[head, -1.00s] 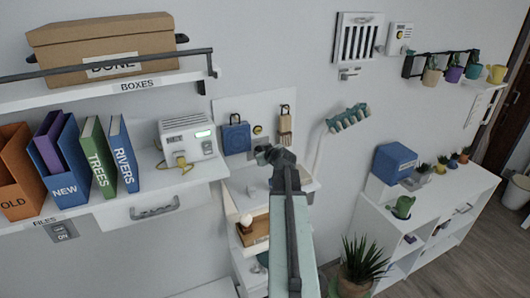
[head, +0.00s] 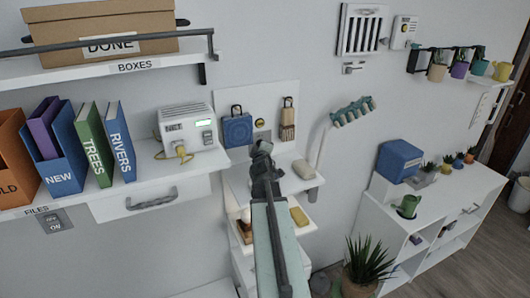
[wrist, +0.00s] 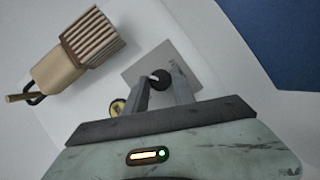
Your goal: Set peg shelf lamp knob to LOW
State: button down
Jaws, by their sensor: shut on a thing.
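The black knob (wrist: 160,78) sits on a grey plate (wrist: 133,73) in the wrist view, between the tips of my gripper (wrist: 162,88). The jaws are shut on the knob. In the head view the grey plate (head: 262,136) shows on the white peg board, just above my gripper (head: 262,147); there the knob is hidden behind the gripper. The knob's pointing direction and any LOW mark are too small or covered to read.
A yellow round button (head: 260,122) is close above the plate. A blue bag (head: 237,130) hangs left and a wooden brush (head: 288,118) right. A small shelf with a pale block (head: 303,169) is below. A white box device (head: 187,127) stands further left.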

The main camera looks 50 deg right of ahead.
jog(key=shift+f+n+h+b, duration=0.3)
jog(key=shift+n+h+b, duration=0.3)
jog(key=shift+n+b, duration=0.45)
jog(key=shift+n+t, duration=0.25)
jog(key=shift+t, duration=0.05)
jog(key=shift+r+b, duration=0.2)
jog(key=shift+b, duration=0.15)
jog(key=c, duration=1)
grip_release()
jog(key=shift+d+f, duration=0.1)
jog(key=shift+d, duration=0.05)
jog(key=shift+c, duration=0.2)
